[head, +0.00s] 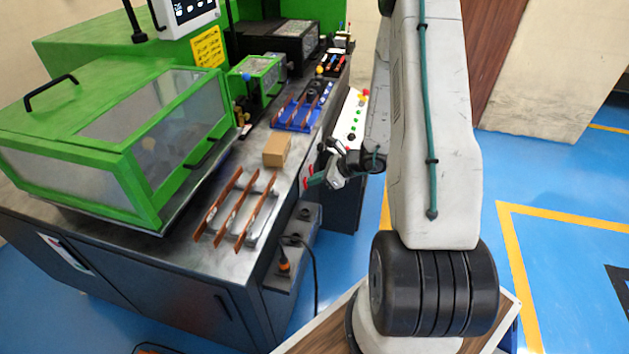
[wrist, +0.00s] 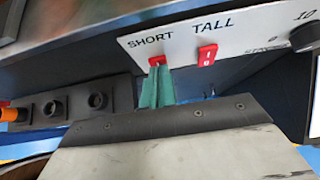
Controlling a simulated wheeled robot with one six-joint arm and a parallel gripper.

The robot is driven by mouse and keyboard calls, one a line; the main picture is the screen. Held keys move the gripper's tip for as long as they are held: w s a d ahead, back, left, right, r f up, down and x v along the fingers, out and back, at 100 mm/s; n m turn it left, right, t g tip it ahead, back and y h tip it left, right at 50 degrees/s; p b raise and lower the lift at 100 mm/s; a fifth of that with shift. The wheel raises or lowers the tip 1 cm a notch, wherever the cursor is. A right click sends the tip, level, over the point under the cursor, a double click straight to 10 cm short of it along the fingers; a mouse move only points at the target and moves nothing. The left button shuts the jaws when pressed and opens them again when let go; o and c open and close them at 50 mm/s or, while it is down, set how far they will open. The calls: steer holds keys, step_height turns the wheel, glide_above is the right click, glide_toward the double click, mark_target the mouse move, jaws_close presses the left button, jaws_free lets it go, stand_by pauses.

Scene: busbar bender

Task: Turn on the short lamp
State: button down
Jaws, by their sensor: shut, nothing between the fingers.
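In the wrist view a white panel (wrist: 235,32) carries a red rocker switch (wrist: 156,61) under the word SHORT. A second red switch (wrist: 207,55) sits under TALL, marked I and 0. My gripper (wrist: 157,72) is shut and empty, its green fingertips at the lower edge of the SHORT switch and covering part of it. I cannot tell whether they touch. In the head view my gripper (head: 312,181) is at the bench's right side, by small red parts. I cannot make out which lamp is the short one or whether it is lit.
A black knob (wrist: 307,38) is right of the switches. A dark box with round sockets (wrist: 97,100) and an orange plug (wrist: 12,114) lies at left. In the head view the bench holds a copper-bar rack (head: 236,210), a cardboard box (head: 277,150) and a green machine (head: 125,130).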

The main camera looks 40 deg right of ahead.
steer(key=shift+r, duration=0.75)
steer(key=shift+s, duration=0.1)
steer(key=r+v, duration=0.1)
steer(key=v, duration=1.2)
steer(key=shift+w+a, duration=0.2)
steer(key=shift+w, duration=0.1)
steer(key=shift+f, duration=0.1)
